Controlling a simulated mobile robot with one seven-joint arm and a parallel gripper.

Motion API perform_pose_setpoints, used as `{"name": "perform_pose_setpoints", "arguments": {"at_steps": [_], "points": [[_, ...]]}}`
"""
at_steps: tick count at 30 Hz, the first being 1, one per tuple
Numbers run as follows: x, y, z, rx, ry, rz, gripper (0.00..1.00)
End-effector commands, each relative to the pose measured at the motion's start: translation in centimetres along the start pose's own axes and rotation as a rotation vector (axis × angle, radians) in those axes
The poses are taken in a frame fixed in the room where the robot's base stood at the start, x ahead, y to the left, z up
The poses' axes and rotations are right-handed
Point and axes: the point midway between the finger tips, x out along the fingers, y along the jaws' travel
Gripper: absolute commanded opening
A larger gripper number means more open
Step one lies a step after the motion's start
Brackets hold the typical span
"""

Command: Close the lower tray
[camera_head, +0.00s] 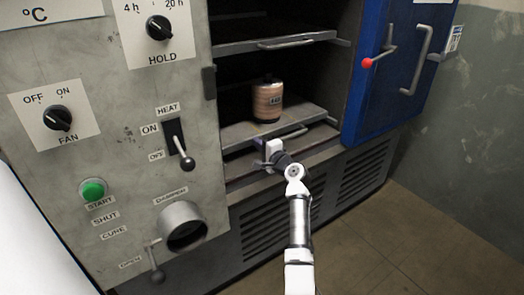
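The lower tray (240,134) is a grey metal shelf in the open oven chamber, with a bar handle (289,133) on its front edge. A copper-brown cylinder with a label (267,100) stands upright on it. My gripper (262,164) is just below and left of the tray handle, at the chamber's front. Its fingers are small and partly hidden by my wrist, so I cannot tell whether they are open or touching the tray. The upper tray (240,46) is above, with its own handle (287,43).
The blue oven door (385,110) stands open at the right, with a grey handle and a red-knobbed lever (367,63). The control panel (120,120) is at the left, with a heat lever (180,145) and a round damper (185,226). The floor at the lower right is clear.

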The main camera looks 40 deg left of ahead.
Motion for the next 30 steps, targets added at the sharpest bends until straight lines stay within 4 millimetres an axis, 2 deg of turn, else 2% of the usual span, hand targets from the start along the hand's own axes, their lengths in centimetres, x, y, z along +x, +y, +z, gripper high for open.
{"name": "perform_pose_setpoints", "arguments": {"at_steps": [11,30], "points": [[1.01,-0.19,-0.08,-0.002,0.003,-0.003,0.0],[0.72,-0.45,-0.02,-0.003,0.0,-0.004,0.0]]}}
